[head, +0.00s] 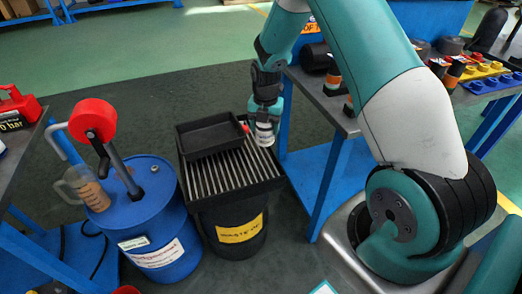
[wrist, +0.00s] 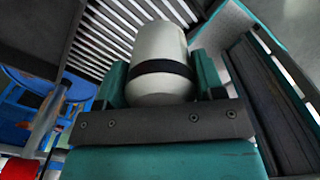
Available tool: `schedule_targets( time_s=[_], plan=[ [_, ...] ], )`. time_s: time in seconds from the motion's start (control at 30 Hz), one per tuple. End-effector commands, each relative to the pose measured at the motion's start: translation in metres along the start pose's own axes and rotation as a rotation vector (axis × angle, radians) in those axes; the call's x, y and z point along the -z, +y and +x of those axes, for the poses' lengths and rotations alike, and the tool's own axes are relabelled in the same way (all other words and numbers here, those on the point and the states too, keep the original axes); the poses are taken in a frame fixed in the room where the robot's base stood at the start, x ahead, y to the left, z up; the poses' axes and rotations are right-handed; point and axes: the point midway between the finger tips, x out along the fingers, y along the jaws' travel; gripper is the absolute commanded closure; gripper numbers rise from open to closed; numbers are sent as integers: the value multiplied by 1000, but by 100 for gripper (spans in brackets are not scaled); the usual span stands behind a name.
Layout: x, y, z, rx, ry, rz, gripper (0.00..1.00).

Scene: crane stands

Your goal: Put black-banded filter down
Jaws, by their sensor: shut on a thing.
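My gripper (head: 264,118) points down at the right back corner of the slatted grate (head: 243,172). It is shut on the black-banded filter (head: 264,135), a whitish cylinder with a dark band. In the wrist view the filter (wrist: 160,50) sits between the two teal fingers (wrist: 160,82), its black band just above the dark palm plate. The grate's slats (wrist: 95,45) show behind and left of it. I cannot tell whether the filter touches the grate.
The grate tops a black waste drum (head: 235,222) with a yellow label. A black tray (head: 208,136) lies on the grate's back part. Left stands a blue drum (head: 160,225) with a red-topped pump (head: 93,118) and a jug (head: 85,187). A workbench (head: 325,105) is close on the right.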

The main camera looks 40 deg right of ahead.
Motion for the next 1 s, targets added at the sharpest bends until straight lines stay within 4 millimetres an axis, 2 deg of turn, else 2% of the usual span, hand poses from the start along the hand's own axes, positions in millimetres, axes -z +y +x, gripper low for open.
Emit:
schedule_targets(
  time_s=[0.03, 0.1, 0.2, 0.47, 0.63, 0.7, 1.0],
  plan=[
    [1, 0, 16, 2, 3, 0, 94],
    [0, 0, 33, 2, 2, 0, 94],
    [0, 0, 51, 0, 1, 0, 94],
    [0, 0, 73, -1, -1, 1, 94],
    [0, 0, 98, 0, 0, 1, 94],
    [0, 0, 103, 0, 0, 1, 94],
    [0, 0, 106, -1, -1, 1, 94]
  ],
)
